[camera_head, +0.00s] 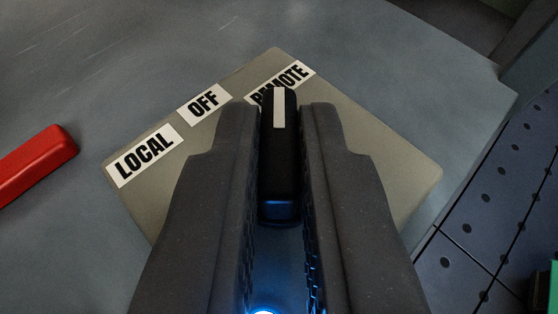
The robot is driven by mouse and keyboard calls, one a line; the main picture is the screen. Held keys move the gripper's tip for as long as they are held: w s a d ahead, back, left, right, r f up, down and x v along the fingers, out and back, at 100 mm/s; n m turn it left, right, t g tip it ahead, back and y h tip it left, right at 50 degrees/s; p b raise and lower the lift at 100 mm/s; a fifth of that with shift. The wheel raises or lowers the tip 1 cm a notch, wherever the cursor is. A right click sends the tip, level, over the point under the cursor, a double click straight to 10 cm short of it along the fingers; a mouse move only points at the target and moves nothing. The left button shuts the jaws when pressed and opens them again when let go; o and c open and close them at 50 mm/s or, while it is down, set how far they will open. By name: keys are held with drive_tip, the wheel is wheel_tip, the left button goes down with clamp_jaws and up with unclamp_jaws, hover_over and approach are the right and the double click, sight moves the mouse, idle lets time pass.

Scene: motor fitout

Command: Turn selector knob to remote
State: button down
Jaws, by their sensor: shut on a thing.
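The selector knob (278,155) is a black bar with a white pointer stripe. It sits on a beige plate (405,180) with the labels LOCAL (145,155), OFF (204,103) and REMOTE (281,85). The plate appears tilted in the picture. The white stripe end points up in the picture at the REMOTE label and partly covers it. My gripper (279,115) is shut on the knob, one dark finger along each side. The knob's base and the lower middle of the plate are hidden by the fingers.
A red bar-shaped part (35,165) lies on the grey panel (150,50) at the left. A dark blue riveted surface (500,200) is at the right, with a green object (554,275) at its lower edge. The panel above the plate is clear.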

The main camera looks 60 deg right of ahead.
drive_tip(key=shift+d+r, duration=0.1)
drive_tip(key=shift+d, duration=0.05)
idle(0.3)
drive_tip(key=c, duration=1.5)
unclamp_jaws()
drive_tip(key=p+v, duration=0.3)
drive_tip(key=v, duration=1)
drive_tip(key=shift+a+p, duration=0.4)
drive_tip(key=shift+s, duration=0.15)
